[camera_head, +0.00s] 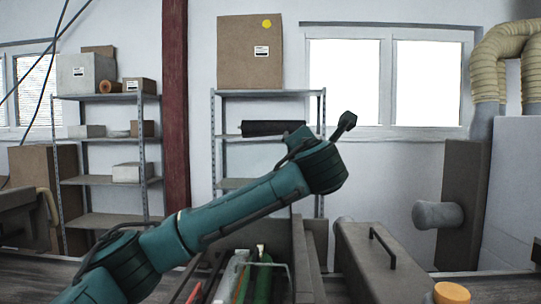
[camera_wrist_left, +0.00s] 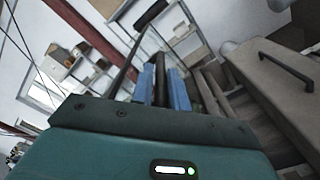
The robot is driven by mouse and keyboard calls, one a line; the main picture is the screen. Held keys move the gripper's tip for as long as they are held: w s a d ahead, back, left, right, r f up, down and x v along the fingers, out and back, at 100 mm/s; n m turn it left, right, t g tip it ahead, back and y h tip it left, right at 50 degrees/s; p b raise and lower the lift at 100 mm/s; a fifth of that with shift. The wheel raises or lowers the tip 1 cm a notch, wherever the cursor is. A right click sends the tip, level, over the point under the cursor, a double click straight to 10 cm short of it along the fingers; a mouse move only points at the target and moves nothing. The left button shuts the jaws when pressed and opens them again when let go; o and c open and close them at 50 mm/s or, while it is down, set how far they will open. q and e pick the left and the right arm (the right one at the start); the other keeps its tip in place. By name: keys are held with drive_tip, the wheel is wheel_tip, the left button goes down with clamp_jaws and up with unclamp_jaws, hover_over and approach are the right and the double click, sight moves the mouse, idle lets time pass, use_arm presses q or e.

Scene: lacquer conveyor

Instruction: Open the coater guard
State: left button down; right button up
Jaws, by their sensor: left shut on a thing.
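A grey-brown box-shaped cover (camera_head: 352,262), which looks like the coater guard, stands at the lower right of the head view with a black bar handle (camera_head: 383,246) on it. The cover (camera_wrist_left: 262,85) and its handle (camera_wrist_left: 287,66) also show at the right of the left wrist view, apart from my fingers. My left arm reaches across the head view, and its wrist hides the fingers there. In the left wrist view my left gripper (camera_wrist_left: 163,88) has its blue fingers shut on a dark, narrow thing; I cannot tell what it belongs to. My right gripper is not in view.
A wire rack (camera_head: 283,266) with green, red and silver items stands below my arm. An orange cap (camera_head: 452,292) is at the lower right. A brown post (camera_head: 462,205) with a grey cylinder (camera_head: 437,215) stands behind the cover. Shelves (camera_head: 268,93) line the wall.

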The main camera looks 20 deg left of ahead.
use_arm(q)
drive_tip(key=w+d+f+m, duration=0.2)
drive_tip(key=d+f, duration=0.1)
drive_tip(key=d, duration=0.4)
drive_tip(key=shift+m, duration=0.4)
drive_tip(key=shift+w+d, duration=0.1)
drive_tip(key=shift+d, duration=0.05)
drive_tip(key=c, duration=1.5)
unclamp_jaws()
drive_tip(key=shift+r, duration=0.1)
drive_tip(key=shift+o, duration=0.2)
drive_tip(key=shift+r, duration=0.1)
drive_tip(key=shift+r, duration=0.1)
